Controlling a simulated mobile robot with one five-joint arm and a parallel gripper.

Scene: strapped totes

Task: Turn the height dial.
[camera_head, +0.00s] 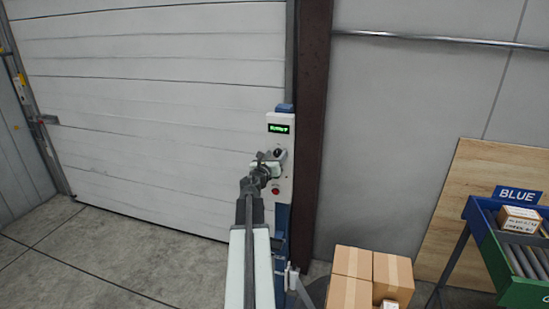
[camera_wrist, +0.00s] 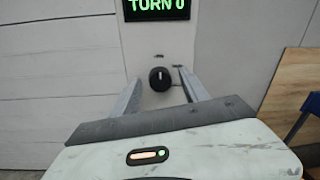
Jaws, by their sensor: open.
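The height dial (camera_wrist: 160,78) is a round black knob with a pale pointer line, on a light panel. In the wrist view it sits between and beyond the two grey fingers of my gripper (camera_wrist: 163,95), which are apart and hold nothing. The dial (camera_head: 280,153) also shows in the head view, just beyond my gripper (camera_head: 268,158). I cannot tell whether a finger touches it. The panel (camera_head: 285,185) stands upright on a blue post.
A red button (camera_head: 276,191) is below the dial. A white roller door (camera_head: 150,100) is behind, with a brown column (camera_head: 312,130) to the panel's right. Cardboard boxes (camera_head: 352,262) stand low at right, near a roller rack (camera_head: 515,255) signed BLUE. The floor at left is clear.

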